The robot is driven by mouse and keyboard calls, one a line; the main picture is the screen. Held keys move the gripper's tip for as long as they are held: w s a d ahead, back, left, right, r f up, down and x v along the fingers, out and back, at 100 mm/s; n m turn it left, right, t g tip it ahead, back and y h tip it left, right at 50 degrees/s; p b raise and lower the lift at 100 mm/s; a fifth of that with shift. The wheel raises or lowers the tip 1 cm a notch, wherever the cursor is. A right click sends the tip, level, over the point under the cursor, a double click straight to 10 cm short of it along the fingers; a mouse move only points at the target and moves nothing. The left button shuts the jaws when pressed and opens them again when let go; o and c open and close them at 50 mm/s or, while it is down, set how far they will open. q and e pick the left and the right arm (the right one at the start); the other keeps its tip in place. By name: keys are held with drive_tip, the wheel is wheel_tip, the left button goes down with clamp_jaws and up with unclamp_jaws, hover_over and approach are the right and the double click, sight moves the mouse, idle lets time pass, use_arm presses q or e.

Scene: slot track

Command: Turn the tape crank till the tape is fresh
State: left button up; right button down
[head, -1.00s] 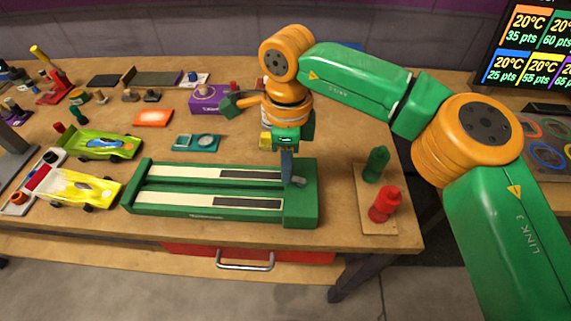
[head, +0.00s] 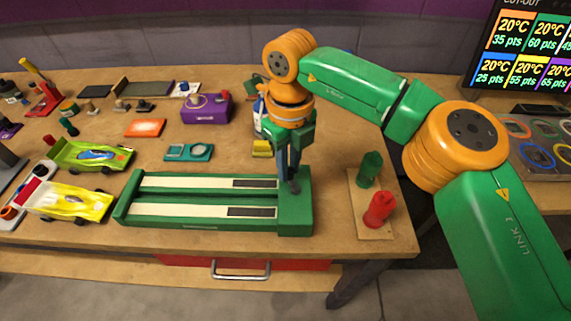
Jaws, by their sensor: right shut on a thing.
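The green tape unit (head: 190,224) lies on the workbench with two lanes side by side. Each lane's strip is white over most of its length and black at the right end; the near strip's black part (head: 251,212) and the far strip's black part (head: 255,184) are both short. The small dark crank (head: 295,188) is on the raised right end block. My right gripper (head: 288,178) points down from above and is shut on the crank, with its fingers covering part of it. My left gripper is out of view.
A green car (head: 88,155) and a yellow car (head: 68,202) stand left of the unit. A teal device (head: 188,152) and a purple box (head: 204,110) are behind it. A wooden board (head: 373,232) with a green peg (head: 370,169) and red peg (head: 379,209) is to the right.

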sight(291, 169)
drive_tip(key=shift+d+f+m, duration=0.1)
drive_tip(key=shift+d+m, duration=0.05)
drive_tip(key=shift+m, duration=0.45)
drive_tip(key=c, duration=0.8)
unclamp_jaws()
drive_tip(key=shift+o, duration=0.2)
wheel_tip(291, 169, up, 7)
drive_tip(key=shift+s+r+p, duration=0.1)
drive_tip(key=shift+r+p, duration=0.05)
drive_tip(key=shift+p, duration=0.3)
